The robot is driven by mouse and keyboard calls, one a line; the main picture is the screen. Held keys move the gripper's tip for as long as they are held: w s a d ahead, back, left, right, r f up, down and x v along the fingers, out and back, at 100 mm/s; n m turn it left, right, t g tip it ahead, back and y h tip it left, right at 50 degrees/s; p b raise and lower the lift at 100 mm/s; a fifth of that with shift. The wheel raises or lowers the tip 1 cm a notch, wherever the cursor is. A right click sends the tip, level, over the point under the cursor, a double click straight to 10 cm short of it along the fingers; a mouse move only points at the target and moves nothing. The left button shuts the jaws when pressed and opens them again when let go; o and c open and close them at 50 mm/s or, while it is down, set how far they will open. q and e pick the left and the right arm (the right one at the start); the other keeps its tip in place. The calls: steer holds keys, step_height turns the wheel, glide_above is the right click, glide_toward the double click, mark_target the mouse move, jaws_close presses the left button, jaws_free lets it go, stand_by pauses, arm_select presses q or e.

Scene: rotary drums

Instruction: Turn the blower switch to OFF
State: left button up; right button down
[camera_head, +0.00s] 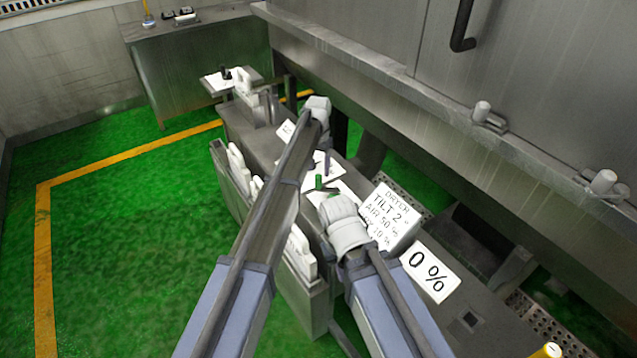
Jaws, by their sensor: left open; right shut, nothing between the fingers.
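A grey control console (262,145) runs diagonally through the middle of the head view. On it a small green upright control (319,182) and a dark upright lever (327,163) stand on white label plates. I cannot tell which is the blower switch; their lettering is unreadable. My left gripper (318,104) is above the console's far part, beyond both controls, open; its fingers are hardly visible. My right gripper (337,203) is just nearer than the green control, shut and empty; I cannot tell whether it touches it. My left arm covers part of the console.
A sign reading "TILT 2" (390,217) and a "0 %" sign (430,271) stand right of my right gripper. A large steel housing (400,95) with a ledge bounds the right. A steel bench (205,60) stands at back left. Green floor (110,220) at left is clear.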

mark_target(318, 175)
arm_select(q)
step_height(318, 175, down, 6)
steer(key=b, duration=0.5)
steer(key=shift+r, duration=0.1)
steer(key=shift+c, duration=0.3)
jaws_close()
stand_by(0.8)
